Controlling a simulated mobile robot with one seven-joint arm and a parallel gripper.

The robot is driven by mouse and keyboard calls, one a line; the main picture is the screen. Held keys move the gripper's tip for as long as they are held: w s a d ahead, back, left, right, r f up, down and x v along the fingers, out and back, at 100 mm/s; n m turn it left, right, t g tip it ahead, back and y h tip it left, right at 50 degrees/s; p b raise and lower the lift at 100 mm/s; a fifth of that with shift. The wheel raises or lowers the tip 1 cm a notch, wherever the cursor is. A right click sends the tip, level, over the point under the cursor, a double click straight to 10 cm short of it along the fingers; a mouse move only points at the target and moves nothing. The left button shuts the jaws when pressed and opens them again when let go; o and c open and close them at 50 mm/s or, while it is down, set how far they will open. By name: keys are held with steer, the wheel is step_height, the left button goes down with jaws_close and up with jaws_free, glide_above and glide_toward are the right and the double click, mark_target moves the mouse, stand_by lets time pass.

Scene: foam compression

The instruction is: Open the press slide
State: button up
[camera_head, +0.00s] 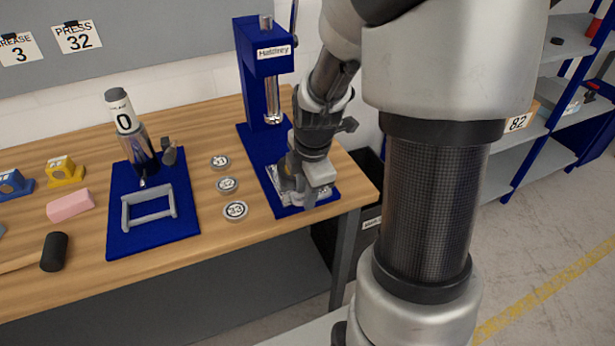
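A silver-grey slide (287,193) sits at the front of this base. My gripper (300,197) is over the slide, pointing down, very close to it or touching it. My wrist hides part of the slide and the base. I cannot tell whether the fingers are open or hold the slide.
A blue fixture (118,240) with a grey frame stands left of the press. Several numbered discs (227,185) lie between them. A pink block (70,205), a yellow part (65,172) and a black-headed mallet (55,252) are further left. A blue shelf (545,110) stands at right.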

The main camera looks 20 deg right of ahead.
steer(key=s+r+p, duration=0.2)
steer(key=s+r, duration=0.1)
steer(key=r, duration=1.4)
steer(key=shift+s, duration=0.15)
steer(key=shift+a, duration=0.1)
